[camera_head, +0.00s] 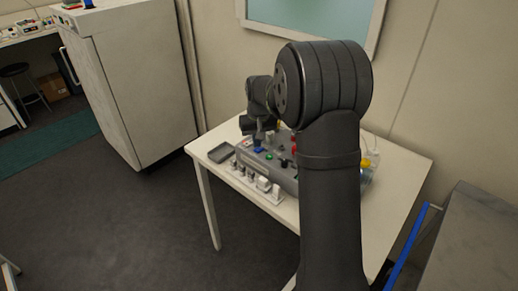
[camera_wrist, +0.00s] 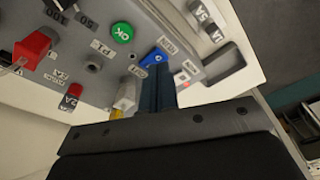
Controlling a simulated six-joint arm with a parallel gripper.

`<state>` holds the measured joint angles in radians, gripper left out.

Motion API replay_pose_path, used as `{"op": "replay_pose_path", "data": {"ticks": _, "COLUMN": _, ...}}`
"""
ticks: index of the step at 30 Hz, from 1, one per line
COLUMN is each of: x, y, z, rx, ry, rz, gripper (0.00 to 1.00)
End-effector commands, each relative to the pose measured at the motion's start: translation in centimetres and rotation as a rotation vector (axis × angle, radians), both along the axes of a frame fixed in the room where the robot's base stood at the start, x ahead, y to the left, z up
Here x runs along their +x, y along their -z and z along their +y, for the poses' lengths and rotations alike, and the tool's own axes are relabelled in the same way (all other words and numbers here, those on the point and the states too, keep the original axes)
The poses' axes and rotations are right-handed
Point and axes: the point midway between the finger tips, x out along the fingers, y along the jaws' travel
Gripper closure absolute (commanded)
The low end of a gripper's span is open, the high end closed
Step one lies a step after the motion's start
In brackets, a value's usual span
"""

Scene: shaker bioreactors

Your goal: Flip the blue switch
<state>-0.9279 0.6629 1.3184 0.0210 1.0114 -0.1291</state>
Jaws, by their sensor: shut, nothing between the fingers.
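The blue switch (camera_wrist: 156,56) shows in the wrist view on the face of a grey control panel (camera_wrist: 185,25). It also shows as a small blue spot in the head view (camera_head: 259,149), at the panel's left end. My gripper (camera_wrist: 158,78) is shut and empty. Its dark fingertips are right at the blue switch and overlap its lower edge in the wrist view. I cannot tell whether they touch it. In the head view my gripper (camera_head: 258,141) is above the panel's left end, and my arm hides much of the panel.
A green OK button (camera_wrist: 122,32) is left of the blue switch. A red switch (camera_wrist: 33,47) and a red connector (camera_wrist: 71,97) are further left. A pale connector (camera_wrist: 126,94) is close beside the fingers. A grey tray (camera_head: 221,153) lies on the white table (camera_head: 208,141).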

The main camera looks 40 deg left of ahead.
Motion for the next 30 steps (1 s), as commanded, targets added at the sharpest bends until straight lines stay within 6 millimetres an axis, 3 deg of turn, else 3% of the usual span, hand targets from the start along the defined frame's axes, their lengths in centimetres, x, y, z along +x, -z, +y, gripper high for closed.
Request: {"op": "replay_pose_path", "data": {"ticks": 30, "x": 0.0, "y": 1.2, "z": 0.0, "rx": -0.001, "ry": 0.0, "rz": 0.0, "gripper": 1.0}}
